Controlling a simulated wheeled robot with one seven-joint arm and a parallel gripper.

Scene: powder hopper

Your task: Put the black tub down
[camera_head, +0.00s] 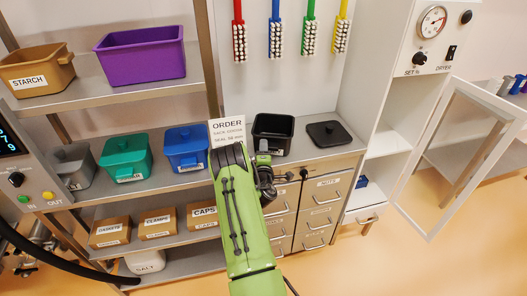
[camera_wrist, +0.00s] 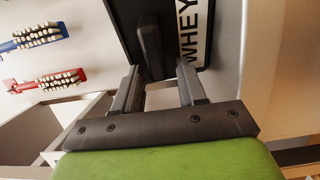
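The black tub (camera_head: 287,134) is upright and open-topped, at the counter beside the ORDER card. In the wrist view its dark wall, grip and white WHEY label (camera_wrist: 192,35) show close up. My gripper (camera_head: 264,158) is at the tub's near side. In the wrist view my gripper's two fingers (camera_wrist: 160,78) stand either side of the tub's grip (camera_wrist: 151,48) and appear closed on it. The tub's underside is hidden, so I cannot tell whether it touches the counter.
A black lid (camera_head: 329,134) lies on the counter right of the tub. Blue (camera_head: 186,146), green (camera_head: 126,157) and grey tubs stand to the left. The ORDER card (camera_head: 227,131) stands close left. An open dryer door (camera_head: 455,150) juts out at right.

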